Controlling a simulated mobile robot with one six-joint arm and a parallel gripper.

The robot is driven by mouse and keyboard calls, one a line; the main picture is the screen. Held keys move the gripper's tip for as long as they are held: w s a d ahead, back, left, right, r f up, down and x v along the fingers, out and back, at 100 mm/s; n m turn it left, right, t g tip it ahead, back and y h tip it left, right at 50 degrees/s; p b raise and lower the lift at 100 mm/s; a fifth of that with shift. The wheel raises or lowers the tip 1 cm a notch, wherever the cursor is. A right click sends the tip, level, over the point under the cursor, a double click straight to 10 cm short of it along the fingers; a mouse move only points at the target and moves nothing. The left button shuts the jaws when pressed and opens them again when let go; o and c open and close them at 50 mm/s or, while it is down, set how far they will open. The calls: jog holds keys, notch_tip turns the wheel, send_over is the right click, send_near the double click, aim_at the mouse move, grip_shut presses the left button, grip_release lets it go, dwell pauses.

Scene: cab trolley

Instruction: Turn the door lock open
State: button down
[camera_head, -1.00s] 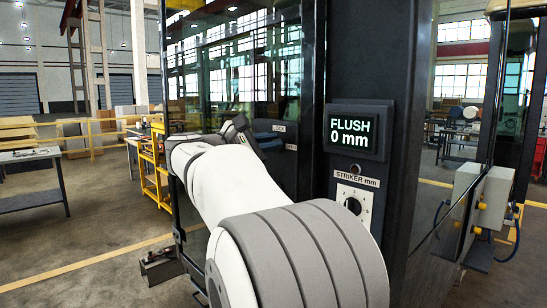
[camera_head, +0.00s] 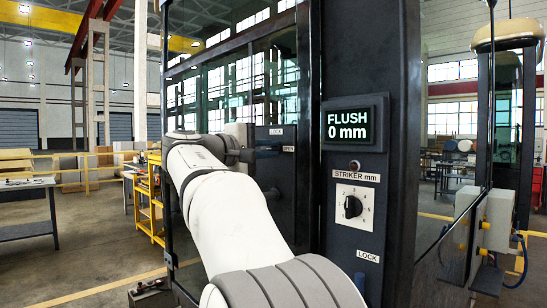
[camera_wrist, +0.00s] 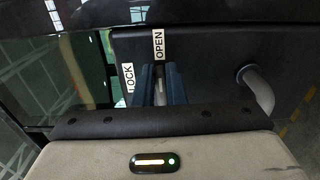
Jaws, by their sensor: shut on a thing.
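The door lock's dark plate (camera_wrist: 215,65) fills the middle of the wrist view. It carries an OPEN label (camera_wrist: 159,45) above the fingers and a LOCK label (camera_wrist: 128,77) to their left. My gripper (camera_wrist: 160,80) has its blue-grey fingers shut on a narrow pale lock lever (camera_wrist: 160,90), mostly hidden between them. The fingers lie just under the OPEN label. In the head view my gripper (camera_head: 262,146) reaches the lock plate on the glazed cab door (camera_head: 225,85), below a small LOCK label (camera_head: 276,131); the lever is hidden there.
A curved grey handle (camera_wrist: 258,88) stands out right of my fingers. A yellow trolley (camera_head: 150,200) stands left of the cab.

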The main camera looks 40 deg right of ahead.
jog(key=shift+w+f+m, duration=0.1)
jog(key=shift+f+m, duration=0.15)
jog(key=shift+m, duration=0.05)
jog(key=c, duration=1.7)
grip_release()
jog(key=shift+a, duration=0.2)
jog(key=shift+c, duration=0.2)
jog(key=shift+o, duration=1.3)
jog(key=shift+r, duration=0.2)
jog(key=a, duration=0.7)
jog(key=shift+s+a, duration=0.35)
jog(key=shift+a, duration=0.05)
